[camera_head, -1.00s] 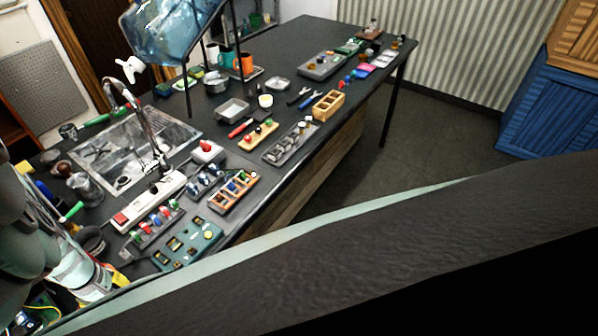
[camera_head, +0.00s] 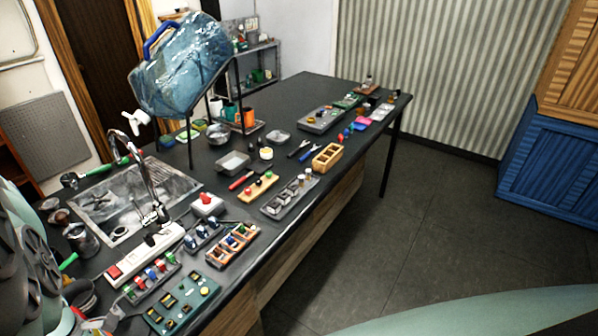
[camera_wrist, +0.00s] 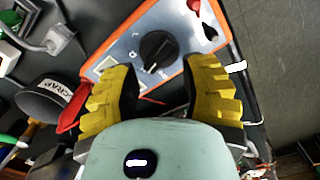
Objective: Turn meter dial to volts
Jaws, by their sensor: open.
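The meter (camera_wrist: 188,78) has an orange rim and a pale face, and it shows in the upper middle of the wrist view. Its round black dial (camera_wrist: 158,51) has a white pointer mark. My gripper (camera_wrist: 164,76) is open, with black and yellow fingers on either side of the meter's lower part. The dial lies just beyond the fingertips, between their lines, and nothing is held. I cannot tell the height gap between fingertips and dial. I cannot pick out the meter in the head view.
A dark round bin (camera_wrist: 42,104) with a partly readable label and a red object (camera_wrist: 70,108) lie left of the meter. In the head view, a green board (camera_head: 183,303), a power strip (camera_head: 146,252) and several part trays crowd the table's near end. Floor (camera_head: 430,230) is open to the right.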

